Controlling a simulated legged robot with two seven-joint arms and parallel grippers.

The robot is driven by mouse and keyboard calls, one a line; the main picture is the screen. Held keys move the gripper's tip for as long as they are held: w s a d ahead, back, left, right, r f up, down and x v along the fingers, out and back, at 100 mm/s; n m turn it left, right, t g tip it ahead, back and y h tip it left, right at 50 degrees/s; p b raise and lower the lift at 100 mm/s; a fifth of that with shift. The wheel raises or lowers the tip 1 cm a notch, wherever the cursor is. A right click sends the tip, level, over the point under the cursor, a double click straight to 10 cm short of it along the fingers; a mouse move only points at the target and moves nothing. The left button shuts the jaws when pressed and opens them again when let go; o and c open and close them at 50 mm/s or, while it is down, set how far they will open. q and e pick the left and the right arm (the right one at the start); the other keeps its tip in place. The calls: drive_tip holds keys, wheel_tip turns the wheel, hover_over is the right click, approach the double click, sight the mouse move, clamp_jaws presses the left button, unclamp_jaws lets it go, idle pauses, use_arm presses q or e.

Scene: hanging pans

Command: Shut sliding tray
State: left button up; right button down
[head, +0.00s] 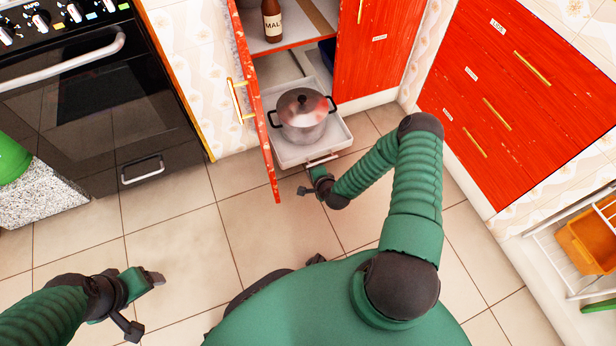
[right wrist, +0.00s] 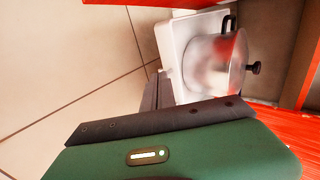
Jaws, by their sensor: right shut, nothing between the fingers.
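The white sliding tray (head: 338,138) is pulled out of the low part of the red cabinet, with a lidded metal pot (head: 302,118) standing on it. The tray (right wrist: 168,58) and the pot (right wrist: 215,60) also show in the right wrist view. My right gripper (head: 316,168) is at the tray's front edge, close to its front handle (head: 322,160); whether they touch is unclear. The right gripper is shut with nothing in it. My left gripper (head: 152,278) is over the floor at lower left, away from the tray; its finger gap is not clear.
An open red cabinet door (head: 262,150) stands just left of the tray, its other door (head: 372,50) to the right. A brown bottle (head: 271,20) stands on the shelf above. A black oven (head: 100,110) is at left, red drawers (head: 500,90) at right.

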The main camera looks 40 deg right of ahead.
use_arm(q)
drive_tip(key=s+b+x, duration=0.1)
drive_tip(key=b+x, duration=0.4)
drive_tip(key=x, duration=0.1)
drive_tip(key=shift+s+f, duration=0.15)
drive_tip(key=shift+f, duration=0.05)
use_arm(e)
drive_tip(key=w+d+f, duration=0.2)
drive_tip(key=w+f, duration=0.1)
drive_tip(key=w, duration=0.4)
drive_tip(key=shift+w+f, duration=0.3)
drive_tip(key=shift+f, duration=0.05)
drive_tip(key=shift+w, duration=0.1)
